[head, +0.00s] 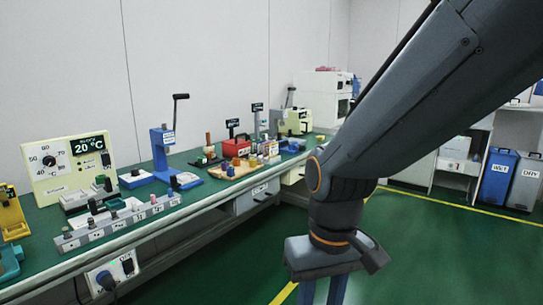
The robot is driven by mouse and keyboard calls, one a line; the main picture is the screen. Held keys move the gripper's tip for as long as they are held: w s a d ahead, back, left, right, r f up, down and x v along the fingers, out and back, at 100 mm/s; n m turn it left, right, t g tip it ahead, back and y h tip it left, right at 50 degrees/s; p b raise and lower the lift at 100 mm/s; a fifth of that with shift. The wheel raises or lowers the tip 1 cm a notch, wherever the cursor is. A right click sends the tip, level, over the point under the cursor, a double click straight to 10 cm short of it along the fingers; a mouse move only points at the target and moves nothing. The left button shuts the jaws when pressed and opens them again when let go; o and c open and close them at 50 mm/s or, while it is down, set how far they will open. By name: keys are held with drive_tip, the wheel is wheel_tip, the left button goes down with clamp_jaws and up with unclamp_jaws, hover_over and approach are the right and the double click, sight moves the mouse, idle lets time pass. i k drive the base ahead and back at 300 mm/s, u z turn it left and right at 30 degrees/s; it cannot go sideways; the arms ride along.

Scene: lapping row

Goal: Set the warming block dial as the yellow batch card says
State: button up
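A cream panel (68,165) stands at the back left of the green bench. It carries a round dial (49,161) with a scale on which 50 and 40 can be read, and a black display (88,146) reading 20 °C. It looks like the warming block's control panel, but its label is too small to read. The dial's exact setting is unclear. I cannot make out a yellow batch card. My gripper (323,292) hangs at the bottom centre, in front of the bench and well right of the dial. The frame cuts off its fingertips, so its opening is unclear.
A grey rack (120,222) lines the bench's front edge. A white box (112,270) with a knob hangs below. A blue lever press (163,150) and several small fixtures stand farther along. Blue and grey bins (497,180) stand far right. The green floor between is clear.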

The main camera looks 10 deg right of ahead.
sight(49, 161)
drive_tip(key=u, duration=1.4)
drive_tip(key=k, duration=1.25)
drive_tip(key=u, duration=0.7)
drive_tip(key=i, duration=0.6)
drive_tip(key=u, duration=0.6)
drive_tip(key=i, duration=0.7)
drive_tip(key=z, duration=0.7)
drive_tip(key=i, duration=0.6)
drive_tip(key=z, duration=0.55)
